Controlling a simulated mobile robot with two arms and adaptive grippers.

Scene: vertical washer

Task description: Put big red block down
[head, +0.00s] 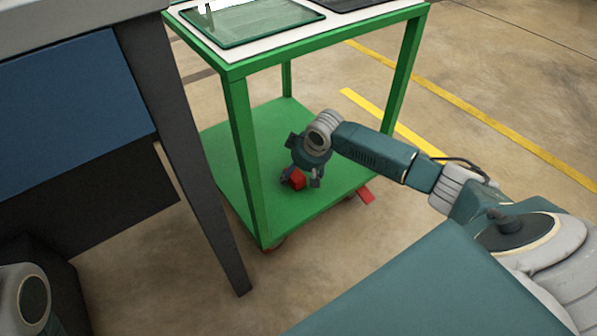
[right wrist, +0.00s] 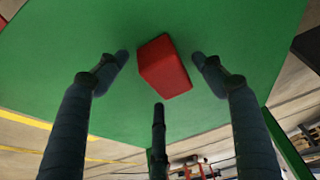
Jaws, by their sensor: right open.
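The big red block (head: 298,179) rests on the green lower shelf (head: 235,215) of a cart. My right gripper (head: 303,178) is low over that shelf, right at the block, and partly hides it in the head view. In the right wrist view the red block (right wrist: 163,67) lies on the green surface between the spread fingers of my right gripper (right wrist: 161,78). Gaps show between the block and the two side fingers, and the third finger is below the block in the picture. The right gripper is open. My left gripper is not in view.
The cart has green posts (head: 247,155) around the shelf and a white top (head: 270,42) bearing a green tray (head: 252,22). A dark table leg (head: 185,150) stands to the left. Yellow lines (head: 470,103) mark the open floor to the right.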

